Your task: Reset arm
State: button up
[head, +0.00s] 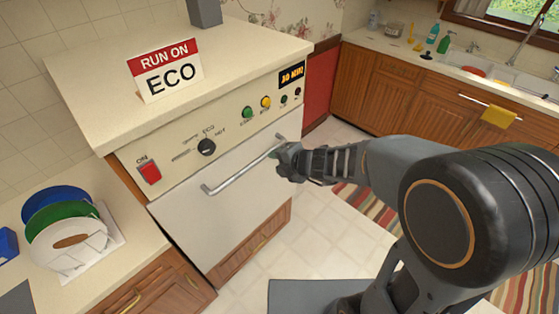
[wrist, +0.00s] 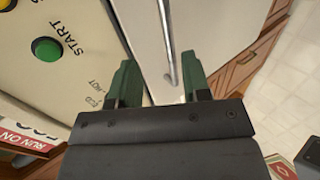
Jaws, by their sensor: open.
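My gripper (head: 284,158) is at the right end of the dishwasher's bar handle (head: 230,178) in the head view. In the wrist view my gripper (wrist: 160,78) has its two green fingers apart, with the handle (wrist: 172,60) running up between and beyond them. I cannot tell whether a finger touches the handle. The dishwasher door (head: 215,215) is closed. The green START button (wrist: 47,49) shows in the wrist view.
A "RUN ON ECO" sign (head: 168,72) stands on the dishwasher top. Blue, green and white plates (head: 70,245) stand in a rack on the left counter. A sink counter (head: 450,80) is at the back right. Tiled floor (head: 310,235) lies open in front of the door.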

dwell(0.3)
jog(key=s+n+g, duration=0.2)
jog(key=s+n, duration=0.2)
jog(key=n, duration=0.9)
jog(key=s+n+g, duration=0.3)
jog(key=s+n, duration=0.1)
jog(key=n, duration=1)
jog(key=s+d+r+n+t+h+b, duration=0.1)
jog(key=s+d+r+n+h, duration=0.2)
jog(key=d+n, duration=0.5)
jog(key=s+d+r+n+t+h, duration=0.1)
jog(key=s+d+r+n+h, duration=0.2)
jog(key=d+n, duration=0.6)
jog(key=shift+s+h+b, duration=0.35)
jog(key=shift+s+h, duration=0.05)
jog(key=shift+h, duration=0.6)
jog(key=shift+n, duration=0.3)
